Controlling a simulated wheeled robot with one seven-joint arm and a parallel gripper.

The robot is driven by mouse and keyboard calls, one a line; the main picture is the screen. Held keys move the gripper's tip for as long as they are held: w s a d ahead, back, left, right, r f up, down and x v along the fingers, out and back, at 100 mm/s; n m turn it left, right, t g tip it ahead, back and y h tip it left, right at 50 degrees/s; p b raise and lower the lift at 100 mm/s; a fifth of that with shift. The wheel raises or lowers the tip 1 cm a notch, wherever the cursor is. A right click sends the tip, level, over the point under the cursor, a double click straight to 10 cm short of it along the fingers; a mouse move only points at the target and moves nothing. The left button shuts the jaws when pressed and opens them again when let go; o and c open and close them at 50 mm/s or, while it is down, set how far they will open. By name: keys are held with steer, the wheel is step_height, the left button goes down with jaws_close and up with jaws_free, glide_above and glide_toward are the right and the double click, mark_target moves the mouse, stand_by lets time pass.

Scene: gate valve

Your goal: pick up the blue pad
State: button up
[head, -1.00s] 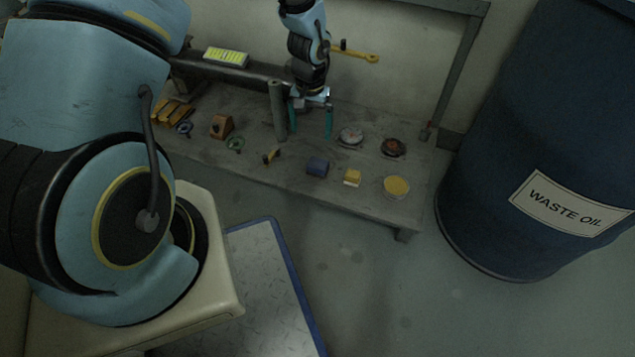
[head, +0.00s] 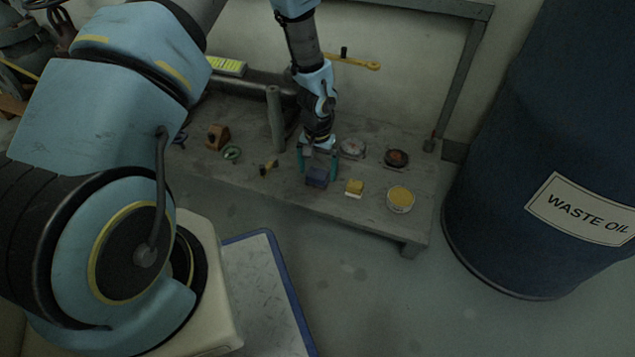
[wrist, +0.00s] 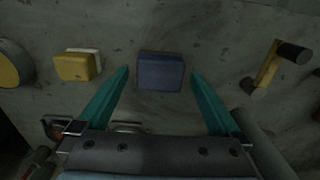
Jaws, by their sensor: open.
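The blue pad (head: 317,177) is a small dark blue block lying on the grey bench near its front edge. In the wrist view the blue pad (wrist: 161,71) sits ahead of the fingertips, about midway between them. My gripper (head: 318,168) is open and empty, with its teal fingers pointing down just behind and above the pad. In the wrist view my gripper (wrist: 159,72) shows both fingers spread wider than the pad, with no visible contact.
A yellow block (head: 355,187) and a round yellow-topped tin (head: 400,199) stand right of the pad. A yellow-and-black piece (head: 269,167) lies to the left. An upright grey post (head: 275,118) stands left of my gripper.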

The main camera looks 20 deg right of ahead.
step_height(320, 180, down, 2)
steer(key=shift+r, duration=0.1)
steer(key=c, duration=1.3)
